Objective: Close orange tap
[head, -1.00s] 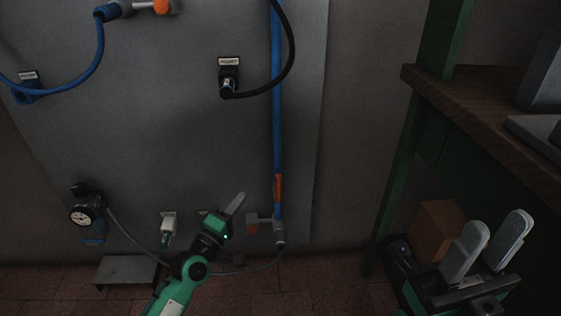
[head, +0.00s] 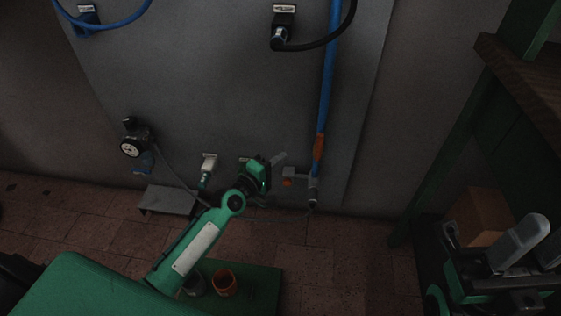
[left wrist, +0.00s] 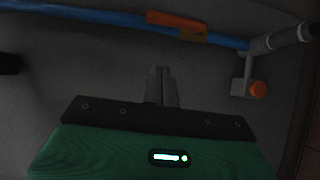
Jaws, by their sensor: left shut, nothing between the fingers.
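A blue pipe (head: 326,85) runs down the grey panel with an orange lever (head: 319,147) lying along its lower part. The lever also shows at the top of the left wrist view (left wrist: 176,21). Below it, a grey side fitting carries an orange knob (head: 288,183), seen at right in the left wrist view (left wrist: 258,89). I cannot tell which orange part is the tap. My left gripper (head: 281,157) is shut and empty, left of the pipe and apart from the lever. Its closed fingers (left wrist: 162,75) point toward the pipe. My right gripper (head: 536,246) is open at lower right, away from the panel.
A gauge (head: 131,148), a white-topped fitting (head: 209,162) and a low grey step (head: 168,201) are on the left. A black hose (head: 325,40) hangs above. A wooden bench (head: 515,85) and cardboard box (head: 477,216) stand right. An orange cup (head: 223,283) sits below my left arm.

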